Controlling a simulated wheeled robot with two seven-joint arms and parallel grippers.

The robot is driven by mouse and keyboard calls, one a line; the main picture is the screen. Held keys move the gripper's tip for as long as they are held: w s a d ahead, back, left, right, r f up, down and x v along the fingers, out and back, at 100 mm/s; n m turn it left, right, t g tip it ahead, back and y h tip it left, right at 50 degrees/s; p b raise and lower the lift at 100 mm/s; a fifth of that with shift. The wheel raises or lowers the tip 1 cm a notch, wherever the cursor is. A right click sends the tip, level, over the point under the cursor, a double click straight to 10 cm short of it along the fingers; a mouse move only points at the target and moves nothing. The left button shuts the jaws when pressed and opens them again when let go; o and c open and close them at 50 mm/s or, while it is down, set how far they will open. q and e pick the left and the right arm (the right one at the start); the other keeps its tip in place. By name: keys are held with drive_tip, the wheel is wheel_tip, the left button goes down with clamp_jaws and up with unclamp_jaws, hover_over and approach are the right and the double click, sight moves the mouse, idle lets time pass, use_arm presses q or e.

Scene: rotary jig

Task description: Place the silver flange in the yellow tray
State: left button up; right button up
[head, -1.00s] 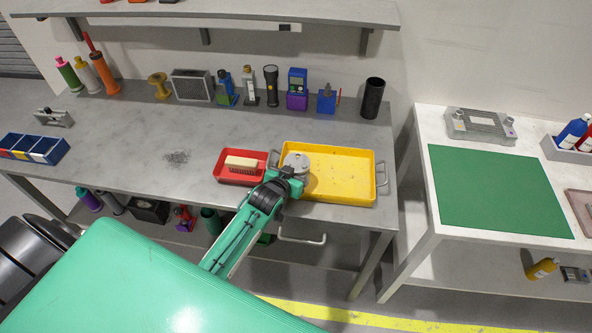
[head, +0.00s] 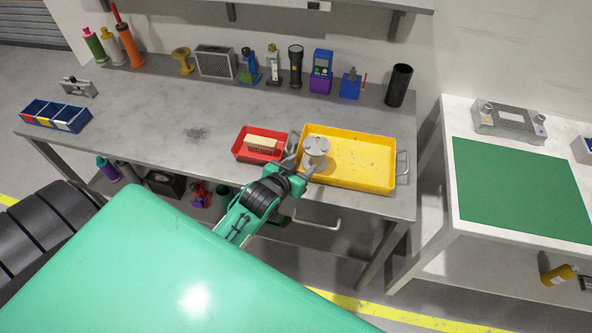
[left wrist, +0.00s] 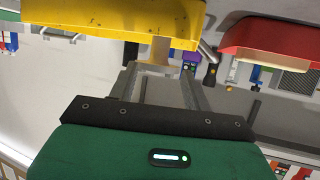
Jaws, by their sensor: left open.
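The silver flange (head: 316,147) is a round grey disc with a small knob on top. In the head view it appears at the left end of the yellow tray (head: 372,181), inside its rim; whether its underside touches the floor of the tray is hidden. My left gripper (head: 303,154) is open at the flange's near left side, over the tray's front left corner. In the left wrist view the two fingers (left wrist: 159,70) stand apart beside the yellow tray (left wrist: 100,22), with a tan-looking piece between their tips that I cannot identify surely. My right gripper is not in view.
A red tray (head: 243,154) with a brush (head: 262,142) stands just left of the yellow tray. Bottles, a flashlight (head: 296,66) and a black cylinder (head: 399,85) line the back. A blue bin (head: 40,107) is at far left.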

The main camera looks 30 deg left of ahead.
use_arm(q)
drive_tip(key=shift+v, duration=1.2)
